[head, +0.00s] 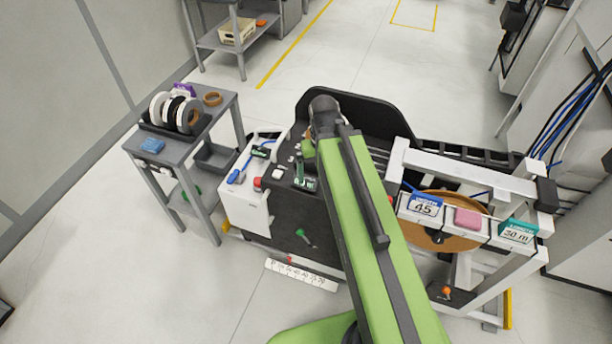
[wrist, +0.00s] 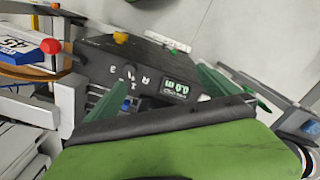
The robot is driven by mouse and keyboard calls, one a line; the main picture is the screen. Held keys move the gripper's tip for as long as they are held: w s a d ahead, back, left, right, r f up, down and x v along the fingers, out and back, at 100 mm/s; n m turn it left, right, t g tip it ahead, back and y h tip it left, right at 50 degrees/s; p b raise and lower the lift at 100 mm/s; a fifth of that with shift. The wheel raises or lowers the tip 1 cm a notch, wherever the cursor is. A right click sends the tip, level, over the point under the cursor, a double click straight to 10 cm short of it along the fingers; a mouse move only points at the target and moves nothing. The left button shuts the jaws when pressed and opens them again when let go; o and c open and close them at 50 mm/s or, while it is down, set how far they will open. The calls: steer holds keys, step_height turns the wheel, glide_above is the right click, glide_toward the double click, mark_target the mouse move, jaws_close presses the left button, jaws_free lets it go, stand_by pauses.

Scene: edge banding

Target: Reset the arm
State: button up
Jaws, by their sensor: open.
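My green arm (head: 365,235) reaches from the bottom of the head view up to a dark elbow joint above the edge banding machine (head: 255,210). In the wrist view, my gripper (wrist: 158,82) is open, with its two green fingers apart and nothing between them. In the head view my gripper is mostly hidden by the arm, near the panel. I cannot tell whether the fingers touch the panel.
A grey cart (head: 188,140) with several tape rolls stands left of the machine. A white frame (head: 400,158) with a large brown roll (head: 440,240), signs and a pink block (head: 468,218) stands right. A white scale strip (head: 300,275) lies in front.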

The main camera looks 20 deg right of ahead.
steer(key=shift+n, duration=0.3)
steer(key=a, duration=0.5)
steer(key=shift+s+a, duration=0.2)
step_height(320, 180, down, 4)
steer(key=b, duration=0.4)
steer(key=shift+f, duration=0.2)
steer(key=shift+r, duration=0.35)
steer(key=shift+c, duration=0.4)
